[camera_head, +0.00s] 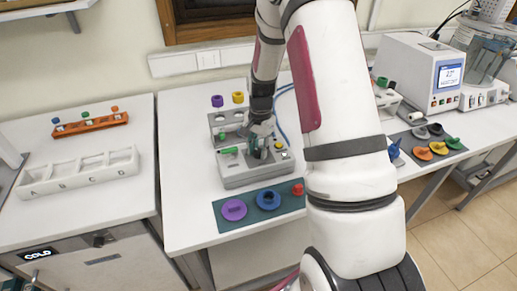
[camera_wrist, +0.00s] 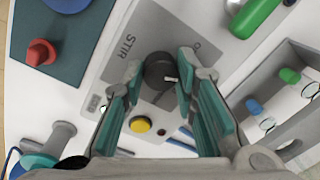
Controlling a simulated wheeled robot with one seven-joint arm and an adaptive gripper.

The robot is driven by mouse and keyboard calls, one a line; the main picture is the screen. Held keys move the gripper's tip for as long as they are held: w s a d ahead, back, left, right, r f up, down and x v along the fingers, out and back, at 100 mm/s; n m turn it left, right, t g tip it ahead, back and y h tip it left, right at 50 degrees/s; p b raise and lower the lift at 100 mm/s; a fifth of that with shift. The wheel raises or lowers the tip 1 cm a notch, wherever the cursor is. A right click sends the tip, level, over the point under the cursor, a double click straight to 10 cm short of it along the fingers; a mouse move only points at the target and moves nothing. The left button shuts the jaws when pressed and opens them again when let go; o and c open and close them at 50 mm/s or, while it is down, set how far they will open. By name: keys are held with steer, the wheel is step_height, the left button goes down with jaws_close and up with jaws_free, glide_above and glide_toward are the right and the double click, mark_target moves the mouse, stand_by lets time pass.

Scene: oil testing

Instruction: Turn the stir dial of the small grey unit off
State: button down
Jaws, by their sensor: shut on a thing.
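The small grey unit (camera_head: 240,180) stands on the middle white table. Its top face (camera_wrist: 212,32) fills the upper middle of the wrist view, with the word STIR printed beside the dark round stir dial (camera_wrist: 158,72). A short white mark on the dial points right in that view. My gripper (camera_wrist: 160,72) comes down over the unit with its green-padded fingers on either side of the dial, shut on it. In the head view my gripper (camera_head: 259,148) hides the dial.
A green cylinder (camera_head: 229,150) lies on the unit, close to my gripper. A grey rack (camera_head: 218,122) with capped vials stands behind. A green mat (camera_head: 225,222) in front holds a purple piece, a blue piece and a red knob (camera_wrist: 41,52). My arm hides some table.

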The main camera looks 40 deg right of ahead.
mark_target(260, 151)
steer(key=n, duration=0.4)
steer(key=shift+n, duration=1.8)
steer(key=c, duration=1.3)
jaws_free()
steer(key=r, duration=1.2)
steer(key=shift+s+d, duration=0.1)
steer(key=shift+d, duration=0.15)
